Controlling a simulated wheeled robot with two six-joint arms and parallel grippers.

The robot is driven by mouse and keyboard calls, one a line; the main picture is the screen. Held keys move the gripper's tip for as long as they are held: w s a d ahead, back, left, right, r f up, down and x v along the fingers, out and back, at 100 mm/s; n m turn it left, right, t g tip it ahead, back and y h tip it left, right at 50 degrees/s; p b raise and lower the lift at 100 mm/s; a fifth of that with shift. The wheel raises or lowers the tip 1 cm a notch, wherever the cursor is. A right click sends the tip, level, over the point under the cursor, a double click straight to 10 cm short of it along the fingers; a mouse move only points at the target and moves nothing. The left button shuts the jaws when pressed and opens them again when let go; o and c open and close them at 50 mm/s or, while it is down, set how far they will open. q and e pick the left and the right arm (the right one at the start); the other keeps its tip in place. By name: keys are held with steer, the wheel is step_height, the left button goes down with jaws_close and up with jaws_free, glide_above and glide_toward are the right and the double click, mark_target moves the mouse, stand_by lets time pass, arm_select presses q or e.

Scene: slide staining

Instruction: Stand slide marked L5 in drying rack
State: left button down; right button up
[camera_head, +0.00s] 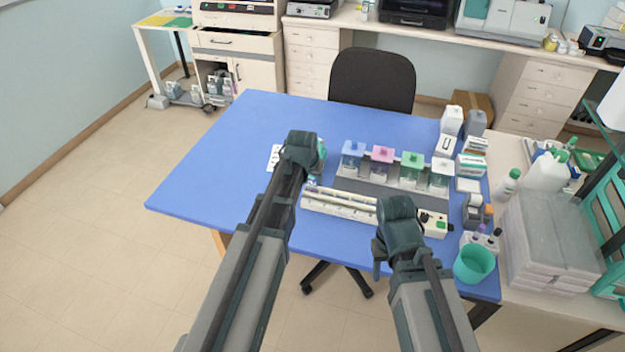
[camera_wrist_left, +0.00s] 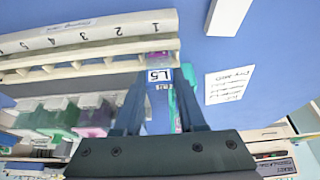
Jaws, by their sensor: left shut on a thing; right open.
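The slide marked L5 (camera_wrist_left: 158,75) is in the left wrist view, its label facing the camera and a purple patch beyond it. My left gripper (camera_wrist_left: 160,108) is shut on it, one finger on each side. The slide's far end overlaps the white drying rack (camera_wrist_left: 90,35) at the number 1 end; I cannot tell whether it is seated in a slot. In the head view the rack (camera_head: 340,205) lies right of my left gripper (camera_head: 308,172), whose arm hides the slide. My right gripper (camera_head: 378,262) is open and empty, near the rack's front right.
Blue (camera_head: 352,158), pink (camera_head: 382,161), green (camera_head: 411,170) and white jars (camera_head: 440,176) stand behind the rack. A paper note (camera_wrist_left: 229,86) lies beside the rack's end. A teal cup (camera_head: 474,265) and several bottles and boxes crowd the right edge. The table's left side is clear.

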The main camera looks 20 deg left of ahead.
arm_select(q)
steer(key=shift+f+b, duration=0.3)
stand_by(0.8)
steer(key=shift+c, duration=2.1)
jaws_free()
steer(key=shift+r, duration=0.1)
steer(key=p+v, duration=1.2)
steer(key=v, duration=0.1)
steer(key=shift+s+r+p, duration=0.2)
steer(key=shift+r+p, duration=0.1)
steer(key=shift+p, duration=0.1)
steer(key=s+d+f+m+g+b, duration=0.1)
steer(key=s+d+f+b, duration=0.3)
steer(key=s, duration=0.5)
steer(key=s+d+f+m+g+y+b, duration=0.1)
steer(key=s+d+f+m+g+b, duration=0.1)
steer(key=s+d+f, duration=0.4)
steer(key=s+d+g+b, duration=0.1)
steer(key=s+d+b, duration=0.1)
steer(key=s+d, duration=0.1)
steer(key=shift+s+d+g+y, duration=0.25)
steer(key=shift+s+g+y, duration=0.05)
steer(key=shift+s+g, duration=0.15)
